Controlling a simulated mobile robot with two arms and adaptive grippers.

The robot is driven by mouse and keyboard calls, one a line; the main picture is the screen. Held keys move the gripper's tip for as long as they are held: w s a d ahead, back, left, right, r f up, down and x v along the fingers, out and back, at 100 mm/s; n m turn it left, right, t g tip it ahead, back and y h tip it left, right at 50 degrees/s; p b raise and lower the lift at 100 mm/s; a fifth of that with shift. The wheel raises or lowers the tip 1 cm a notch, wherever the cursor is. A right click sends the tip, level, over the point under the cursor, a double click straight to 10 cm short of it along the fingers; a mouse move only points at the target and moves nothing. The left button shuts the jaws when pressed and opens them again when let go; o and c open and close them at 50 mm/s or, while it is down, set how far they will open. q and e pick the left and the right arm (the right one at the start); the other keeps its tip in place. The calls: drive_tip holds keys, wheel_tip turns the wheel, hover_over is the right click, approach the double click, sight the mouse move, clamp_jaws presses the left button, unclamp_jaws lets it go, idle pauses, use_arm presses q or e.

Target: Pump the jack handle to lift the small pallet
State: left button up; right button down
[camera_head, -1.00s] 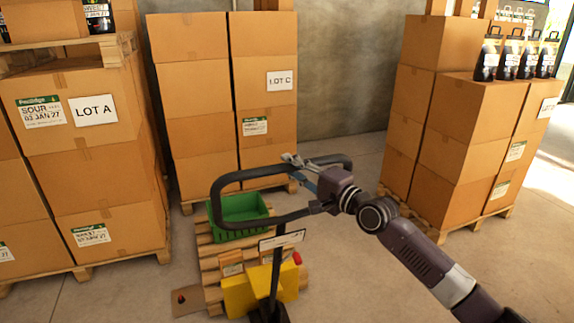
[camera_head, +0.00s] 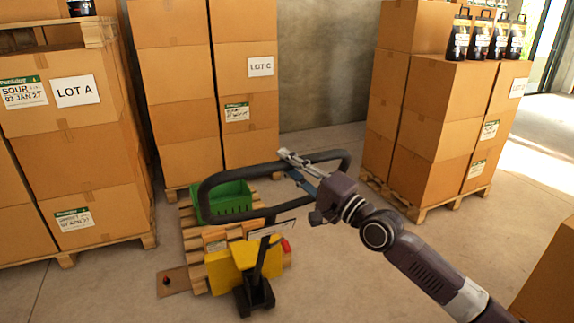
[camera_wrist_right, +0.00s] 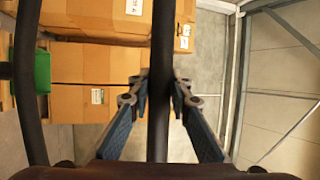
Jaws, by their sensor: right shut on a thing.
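The black loop handle (camera_head: 207,191) of the yellow pallet jack (camera_head: 222,273) stands above the jack, tilted toward the right. My right gripper (camera_head: 290,160) is shut on the top bar of this handle. In the right wrist view the dark bar (camera_wrist_right: 160,80) runs between the two fingers of the gripper (camera_wrist_right: 160,98). The small wooden pallet (camera_head: 192,232) is behind the jack's yellow body, carrying a green crate (camera_head: 232,203) and small boxes. Whether the pallet is off the floor is hard to tell. My left gripper is not in view.
Stacked cartons stand on pallets at the left (camera_head: 95,150), behind (camera_head: 175,90) and at the right (camera_head: 430,130). A flat brown piece (camera_head: 172,282) lies on the floor beside the small pallet. Another carton (camera_head: 548,270) is at the lower right. Floor between is clear.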

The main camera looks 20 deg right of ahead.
drive_tip(key=c, duration=1.7)
unclamp_jaws()
drive_tip(key=shift+c, duration=0.2)
drive_tip(key=v, duration=1.2)
drive_tip(key=shift+w+f, duration=0.1)
drive_tip(key=shift+f, duration=0.1)
